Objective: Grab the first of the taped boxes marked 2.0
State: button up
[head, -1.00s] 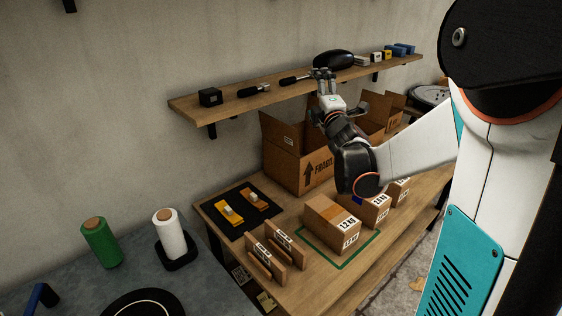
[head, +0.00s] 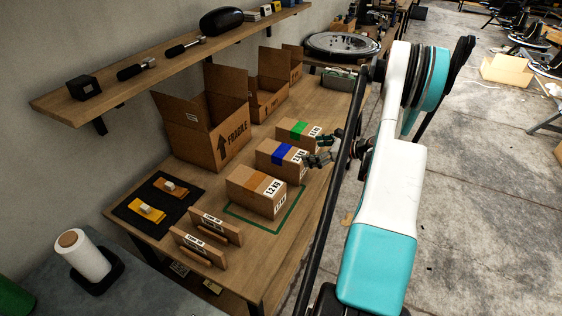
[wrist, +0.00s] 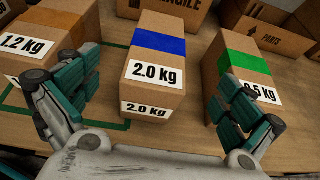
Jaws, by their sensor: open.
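The box marked 2.0 kg (wrist: 155,62) has a blue tape band and stands in the middle of the wrist view, between and beyond my open fingers. In the head view the same blue-taped box (head: 281,158) stands on the wooden table, between two other taped boxes. My gripper (wrist: 158,108) is open and empty, facing the 2.0 kg box from its labelled end. In the head view my gripper (head: 326,152) is at the table's right side, partly hidden by my arm. No second box marked 2.0 is readable.
A brown-taped 1.2 kg box (head: 257,190) stands left, by a green outline. A green-taped box (head: 299,133), its label partly covered by my finger, stands right. Open cartons (head: 205,128) line the wall side. A shelf (head: 160,70) hangs above.

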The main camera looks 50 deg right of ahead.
aim_at(283, 151)
jog(key=b+x, duration=0.1)
jog(key=x, duration=0.7)
jog(key=shift+s+d+f+b, duration=0.1)
jog(key=shift+f+b, duration=0.05)
jog(key=shift+b, duration=0.25)
jog(key=shift+b+x, duration=1.1)
jog(key=shift+x, duration=1.8)
jog(key=shift+c, duration=0.6)
jog(key=shift+s+r, duration=0.1)
jog(key=shift+r, duration=0.15)
jog(key=c, duration=2)
